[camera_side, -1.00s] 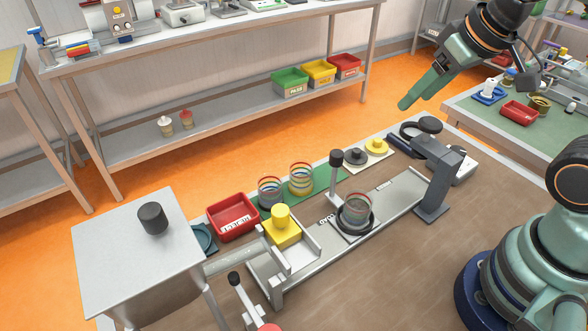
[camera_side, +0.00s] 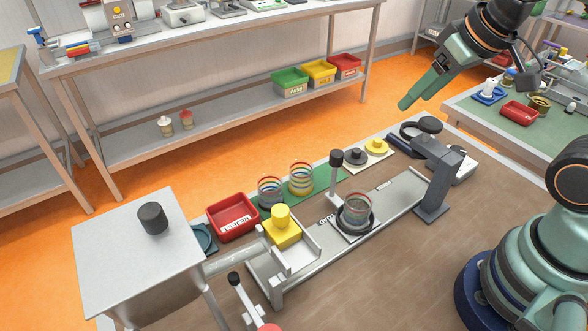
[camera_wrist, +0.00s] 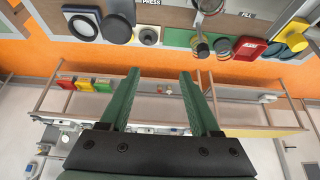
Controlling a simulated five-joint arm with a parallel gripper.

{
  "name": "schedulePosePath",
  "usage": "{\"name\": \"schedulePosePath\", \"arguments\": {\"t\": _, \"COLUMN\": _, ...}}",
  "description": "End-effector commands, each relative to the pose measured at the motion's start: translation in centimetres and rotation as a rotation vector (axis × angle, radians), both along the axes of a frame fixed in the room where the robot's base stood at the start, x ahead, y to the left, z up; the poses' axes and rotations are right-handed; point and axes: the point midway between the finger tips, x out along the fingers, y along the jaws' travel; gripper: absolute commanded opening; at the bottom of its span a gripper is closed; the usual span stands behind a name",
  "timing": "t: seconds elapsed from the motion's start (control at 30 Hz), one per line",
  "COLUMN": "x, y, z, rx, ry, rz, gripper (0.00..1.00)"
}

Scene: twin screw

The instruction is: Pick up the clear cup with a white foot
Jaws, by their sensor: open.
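Two clear cups with coloured rings stand on the green mat (camera_side: 328,181): a left cup (camera_side: 269,191) and a right cup (camera_side: 300,178) with a yellowish lower part. A third clear cup (camera_side: 356,210) stands upright in a dark ring on the grey track. I cannot tell which has a white foot. My gripper (camera_side: 403,106) hangs in the air above and to the right of the cups, apart from everything.
A red bin (camera_side: 232,216), a yellow block (camera_side: 283,228) and a black-knobbed post (camera_side: 336,175) stand close to the cups. A grey arch (camera_side: 440,175) spans the track's right end. A grey hopper box (camera_side: 140,245) stands at left.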

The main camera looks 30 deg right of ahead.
Motion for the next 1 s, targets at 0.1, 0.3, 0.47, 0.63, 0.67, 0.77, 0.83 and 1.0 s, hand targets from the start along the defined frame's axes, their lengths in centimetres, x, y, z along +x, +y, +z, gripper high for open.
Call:
{"name": "schedulePosePath", "arguments": {"t": 0.1, "x": 0.0, "y": 0.0, "z": 0.0, "rx": 0.000, "ry": 0.000, "rz": 0.000, "gripper": 0.63}}
{"name": "schedulePosePath", "arguments": {"t": 0.3, "x": 0.0, "y": 0.0, "z": 0.0, "rx": 0.000, "ry": 0.000, "rz": 0.000, "gripper": 0.79}}
{"name": "schedulePosePath", "arguments": {"t": 0.47, "x": 0.0, "y": 0.0, "z": 0.0, "rx": 0.000, "ry": 0.000, "rz": 0.000, "gripper": 1.00}}
{"name": "schedulePosePath", "arguments": {"t": 0.63, "x": 0.0, "y": 0.1, "z": 0.0, "rx": -0.002, "ry": 0.003, "rz": 0.007, "gripper": 1.00}}
{"name": "schedulePosePath", "arguments": {"t": 0.67, "x": 0.1, "y": 0.2, "z": -0.1, "rx": -0.006, "ry": 0.008, "rz": 0.018, "gripper": 1.00}}
{"name": "schedulePosePath", "arguments": {"t": 0.77, "x": 0.3, "y": 1.0, "z": -0.6, "rx": -0.035, "ry": 0.046, "rz": 0.101, "gripper": 1.00}}
{"name": "schedulePosePath", "arguments": {"t": 0.83, "x": 0.6, "y": 2.0, "z": -1.4, "rx": -0.071, "ry": 0.094, "rz": 0.211, "gripper": 1.00}}
{"name": "schedulePosePath", "arguments": {"t": 1.0, "x": 1.1, "y": 5.3, "z": -4.0, "rx": -0.178, "ry": 0.238, "rz": 0.585, "gripper": 1.00}}
